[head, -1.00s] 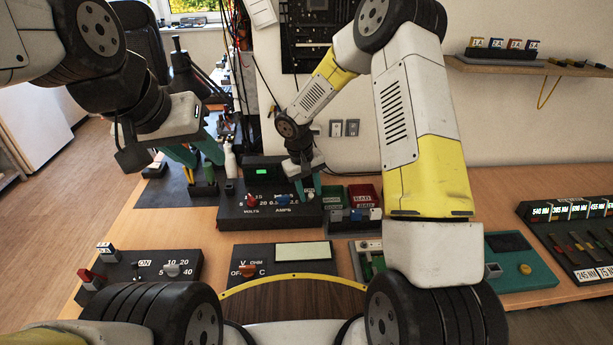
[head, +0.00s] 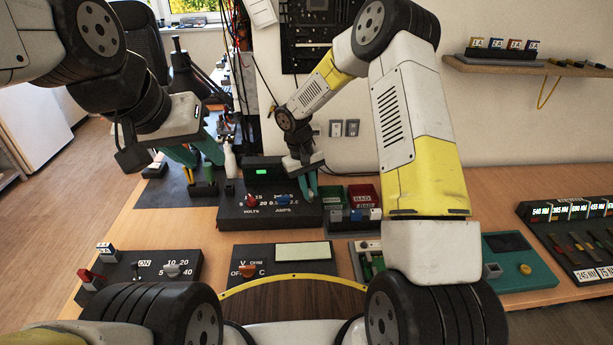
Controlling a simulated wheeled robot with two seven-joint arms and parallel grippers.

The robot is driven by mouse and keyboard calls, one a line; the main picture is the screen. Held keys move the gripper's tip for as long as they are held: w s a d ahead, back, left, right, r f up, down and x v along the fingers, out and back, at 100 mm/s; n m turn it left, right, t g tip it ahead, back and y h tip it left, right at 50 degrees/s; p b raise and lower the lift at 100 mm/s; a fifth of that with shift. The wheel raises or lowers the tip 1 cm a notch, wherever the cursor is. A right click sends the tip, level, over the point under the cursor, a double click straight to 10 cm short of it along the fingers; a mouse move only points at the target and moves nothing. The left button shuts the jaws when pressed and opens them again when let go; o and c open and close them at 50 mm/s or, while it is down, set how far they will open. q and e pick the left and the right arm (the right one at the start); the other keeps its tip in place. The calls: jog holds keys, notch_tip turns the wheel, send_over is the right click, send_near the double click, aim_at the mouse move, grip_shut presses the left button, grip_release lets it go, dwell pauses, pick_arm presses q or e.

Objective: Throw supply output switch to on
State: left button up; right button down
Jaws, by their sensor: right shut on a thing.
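The power supply (head: 232,211) is a dark sloped box at the back of the bench. It has a small green-lit display (head: 262,171), a red volts knob (head: 251,200) and a blue amps knob (head: 283,201). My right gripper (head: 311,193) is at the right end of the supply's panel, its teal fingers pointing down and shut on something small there. This fits the output switch, which the fingers hide, so I cannot see its position. My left gripper (head: 197,160) is open and empty, up to the left of the supply.
Green and red bins (head: 363,194) stand just right of my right gripper. In front lie a panel with a grey dial (head: 172,269) and a meter with an orange knob (head: 248,271). A teal device (head: 530,272) sits on the right.

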jog(key=shift+w+g, duration=0.7)
jog(key=shift+g, duration=0.65)
jog(key=shift+w+g, duration=0.7)
jog(key=shift+g, duration=0.65)
jog(key=shift+w, duration=0.1)
jog(key=c, duration=1.4)
grip_release()
jog(key=shift+v, duration=3.9)
